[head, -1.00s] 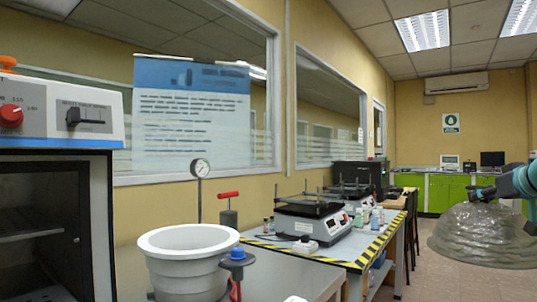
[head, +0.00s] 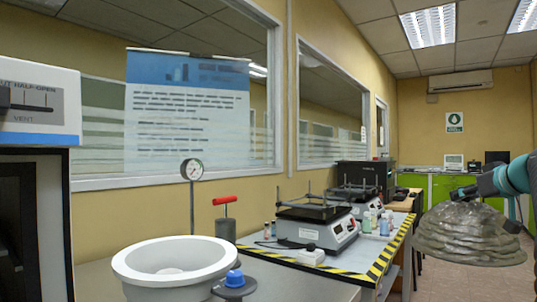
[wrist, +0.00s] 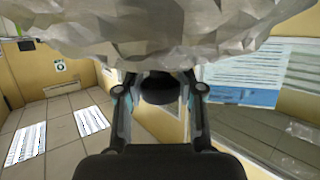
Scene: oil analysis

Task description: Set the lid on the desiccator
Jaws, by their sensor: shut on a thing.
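The desiccator (head: 135,272) is a wide pale bowl with a flat rim, open at the top, on the grey bench at the lower middle of the head view. The lid (head: 470,238) is a translucent, ridged grey dome at the right of the head view. My gripper (head: 490,190) is shut on the lid from above and holds it in the air, well to the right of the desiccator and apart from it. In the wrist view the lid (wrist: 170,35) fills the top, and my gripper's fingers (wrist: 160,90) close on its dark knob.
A blue-capped valve (head: 235,280) stands at the desiccator's right side. A pressure gauge (head: 192,170) and a red-handled device (head: 225,215) stand behind it. Shakers (head: 318,225) and bottles sit on a striped-edge bench to the right. An oven (head: 35,120) is at left.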

